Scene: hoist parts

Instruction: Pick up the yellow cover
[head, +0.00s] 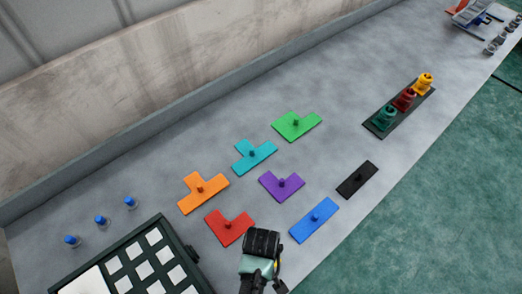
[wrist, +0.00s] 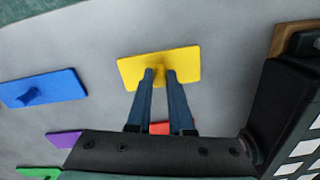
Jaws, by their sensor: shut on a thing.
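The yellow cover (wrist: 185,62) is a flat rectangular plate with a small knob in its middle, at the top centre of the wrist view. My gripper (wrist: 160,74) has its two fingers close together on either side of the knob, shut on it. I cannot tell whether the cover touches the table or is slightly raised.
A red cover (head: 230,227) and a blue cover (head: 314,219) lie close by. Purple, orange, cyan, green and black covers lie farther off. A dark frame with white squares (head: 190,254) stands at lower left. A tray with coloured knobs (head: 382,128) is at right.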

